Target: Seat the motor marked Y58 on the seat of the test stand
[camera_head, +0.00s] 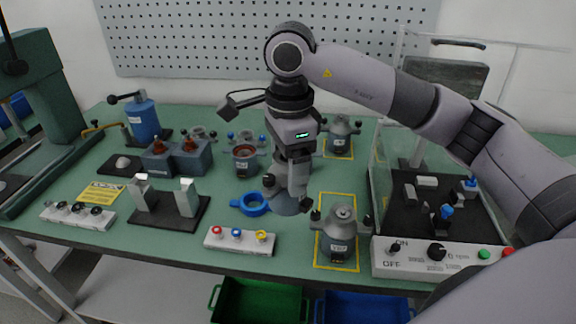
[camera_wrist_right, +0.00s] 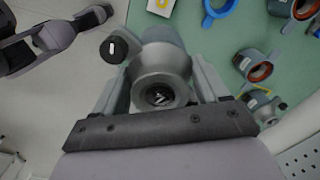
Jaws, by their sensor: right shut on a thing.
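My right gripper (camera_head: 292,198) points down over the middle of the table. It is shut on a grey motor (camera_head: 290,205), mostly hidden by the fingers in the head view. In the right wrist view this motor (camera_wrist_right: 160,82) sits between the fingers of my right gripper (camera_wrist_right: 163,75), with a dark round terminal (camera_wrist_right: 115,48) at its side. I cannot read its mark. What looks like the test stand (camera_head: 430,257) is at right, with a switch panel, a black bed and clear walls; I cannot make out its seat. Dark parts at the wrist view's upper left may be my left arm.
Another motor (camera_head: 342,240) stands in a yellow outline, right of the held one. A blue ring (camera_head: 252,204) and a terminal strip (camera_head: 240,240) lie close by at left. More motors (camera_head: 245,160) stand behind. A green press (camera_head: 45,90) is at far left.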

